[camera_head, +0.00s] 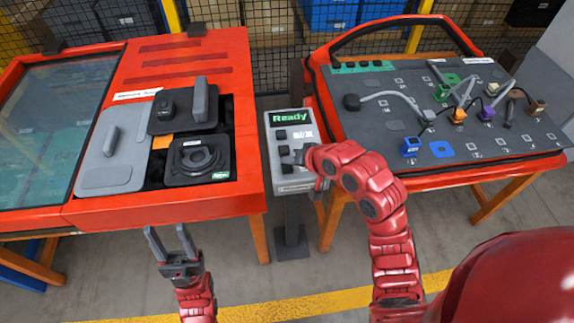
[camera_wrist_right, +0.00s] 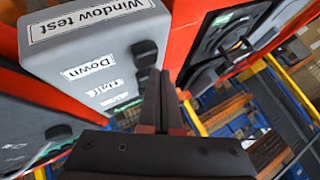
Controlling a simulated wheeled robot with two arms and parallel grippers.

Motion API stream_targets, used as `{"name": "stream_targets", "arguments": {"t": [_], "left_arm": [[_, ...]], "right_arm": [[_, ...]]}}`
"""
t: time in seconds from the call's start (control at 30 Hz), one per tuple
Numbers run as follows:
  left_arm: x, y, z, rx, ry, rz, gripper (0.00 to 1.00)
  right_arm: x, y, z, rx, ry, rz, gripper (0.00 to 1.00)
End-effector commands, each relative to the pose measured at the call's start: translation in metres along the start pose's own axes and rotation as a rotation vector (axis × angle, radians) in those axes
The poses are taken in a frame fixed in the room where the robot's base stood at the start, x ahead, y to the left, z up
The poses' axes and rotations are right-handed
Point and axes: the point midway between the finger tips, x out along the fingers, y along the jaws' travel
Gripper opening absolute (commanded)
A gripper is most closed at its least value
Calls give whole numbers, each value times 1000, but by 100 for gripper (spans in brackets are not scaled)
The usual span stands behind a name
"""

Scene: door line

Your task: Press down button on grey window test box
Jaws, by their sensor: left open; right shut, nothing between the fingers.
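The grey window test box (camera_head: 282,183) stands between two red tables, its screen (camera_head: 289,117) reading "Ready" in green. In the right wrist view the box (camera_wrist_right: 85,45) shows a "Window test" label, a "Down" label (camera_wrist_right: 88,67) and a "Half" label. A black button (camera_wrist_right: 145,47) lies in line with "Down". My right gripper (camera_wrist_right: 160,78) is shut and empty, its tips close to the buttons; I cannot tell whether they touch. In the head view my right gripper (camera_head: 316,166) covers part of the box's lower panel. My left gripper (camera_head: 171,236) is open and empty, left of the box.
The left red table (camera_head: 215,70) holds a grey panel and black parts. The right table (camera_head: 500,165) has a grey board with cables and coloured connectors. A dark post (camera_head: 291,225) supports the box. Open floor lies in front.

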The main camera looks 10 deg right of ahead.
Motion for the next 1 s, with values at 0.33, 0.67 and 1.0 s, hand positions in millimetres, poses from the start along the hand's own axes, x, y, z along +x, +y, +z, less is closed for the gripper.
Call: {"name": "stream_targets", "arguments": {"t": [0.33,0.67,1.0], "left_arm": [[-2,0,0,0,0,0,52],[-3,0,0,0,0,0,52],[-5,0,1,0,0,0,52]], "right_arm": [[4,4,4,1,0,1,0],[6,4,4,1,0,0,0],[8,6,6,0,-1,0,0]]}}
